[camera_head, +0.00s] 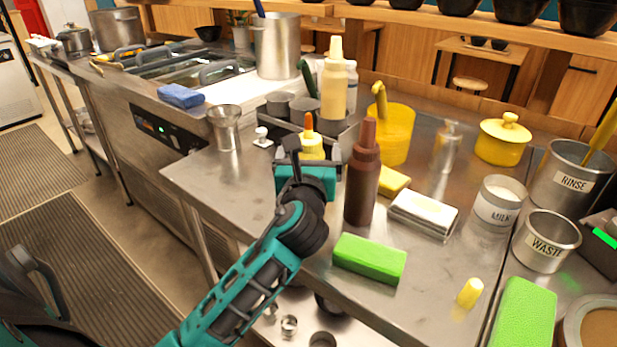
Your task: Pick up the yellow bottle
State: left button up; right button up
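A yellow bottle with an orange tip (312,145) stands upright on the steel counter, its lower part hidden behind my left gripper. My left gripper (313,154) points away from me at this bottle. Its fingers look spread, one to each side of the bottle; I cannot tell if they touch it. A taller pale yellow squeeze bottle (334,88) stands farther back. My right gripper is not in view.
A brown bottle (363,185) stands close to the right of my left gripper. A green sponge (369,258) lies in front. A yellow pitcher (397,140), butter dish (423,214) and milk can (498,201) crowd the right. A steel cup (225,127) stands left.

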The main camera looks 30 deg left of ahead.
pick_arm(q)
jog(key=c, duration=0.7)
jog(key=shift+c, duration=0.2)
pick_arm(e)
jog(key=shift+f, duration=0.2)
pick_arm(q)
jog(key=shift+r+p, duration=0.3)
jog(key=shift+r, duration=0.25)
notch_tip(320, 180, up, 19)
jog(key=p, duration=0.6)
jog(key=shift+p, duration=0.4)
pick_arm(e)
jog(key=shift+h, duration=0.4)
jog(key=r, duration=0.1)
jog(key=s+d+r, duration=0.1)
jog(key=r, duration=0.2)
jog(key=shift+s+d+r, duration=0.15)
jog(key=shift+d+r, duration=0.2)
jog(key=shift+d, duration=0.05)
